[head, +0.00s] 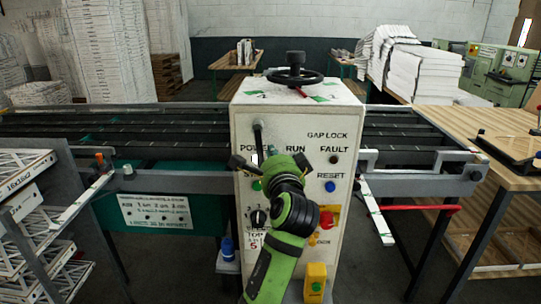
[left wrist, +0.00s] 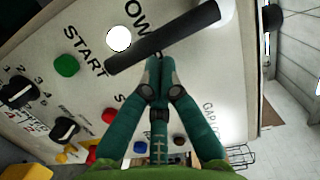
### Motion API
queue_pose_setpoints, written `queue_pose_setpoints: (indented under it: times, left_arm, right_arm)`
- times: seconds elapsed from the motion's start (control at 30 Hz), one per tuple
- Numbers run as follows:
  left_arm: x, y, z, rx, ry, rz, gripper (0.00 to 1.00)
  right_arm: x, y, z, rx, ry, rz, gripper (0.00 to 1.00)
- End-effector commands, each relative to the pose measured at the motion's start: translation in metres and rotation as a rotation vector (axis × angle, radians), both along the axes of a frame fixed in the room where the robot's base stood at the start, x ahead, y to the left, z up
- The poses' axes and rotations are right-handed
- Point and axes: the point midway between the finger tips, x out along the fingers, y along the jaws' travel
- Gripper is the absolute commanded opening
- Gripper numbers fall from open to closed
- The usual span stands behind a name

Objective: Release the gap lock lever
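A black lever (head: 258,140) hangs almost upright on the front of the white control cabinet, over the word POWER. In the left wrist view the black lever (left wrist: 165,40) crosses the panel slantwise from a pale round hub. The GAP LOCK label (head: 327,135) is printed to its right, near the cabinet's top edge. My left gripper (left wrist: 161,64) has its fingertips together just beside the lever's middle. No part of the lever shows between the fingers; whether they touch it I cannot tell. My right gripper is out of view.
A black handwheel (head: 295,77) and a small red lever (head: 301,92) are on the cabinet top. Buttons and knobs, including a blue RESET button (head: 330,186), crowd the panel around my left gripper. Roller conveyors (head: 60,130) flank the cabinet. A wooden table (head: 480,150) stands right.

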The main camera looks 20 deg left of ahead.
Motion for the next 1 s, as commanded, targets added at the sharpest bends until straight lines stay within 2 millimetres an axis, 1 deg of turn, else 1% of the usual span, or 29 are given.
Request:
queue_pose_setpoints:
  times: [0.03,0.1,0.27,0.37,0.6,0.7,1.0]
  left_arm:
    - [0.000,-0.001,0.000,0.000,0.000,-0.001,0.00]
    - [0.000,-0.001,0.000,0.000,0.000,0.000,0.00]
    - [0.000,-0.001,0.000,0.000,0.000,0.000,0.00]
    - [-0.001,0.000,0.000,0.004,0.001,0.000,0.00]
    - [-0.008,0.012,0.000,0.116,0.034,0.001,0.00]
    - [-0.008,0.013,-0.003,0.125,0.035,0.002,0.00]
    - [-0.008,0.014,-0.003,0.122,0.034,0.003,0.00]
  right_arm:
    - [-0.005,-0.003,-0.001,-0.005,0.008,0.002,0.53]
    - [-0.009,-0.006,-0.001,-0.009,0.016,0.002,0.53]
    - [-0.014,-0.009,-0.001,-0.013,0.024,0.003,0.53]
    - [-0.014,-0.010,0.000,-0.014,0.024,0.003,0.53]
    - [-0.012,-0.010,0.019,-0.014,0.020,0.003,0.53]
    - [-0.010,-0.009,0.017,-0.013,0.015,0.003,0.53]
    - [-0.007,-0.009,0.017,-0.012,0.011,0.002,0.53]
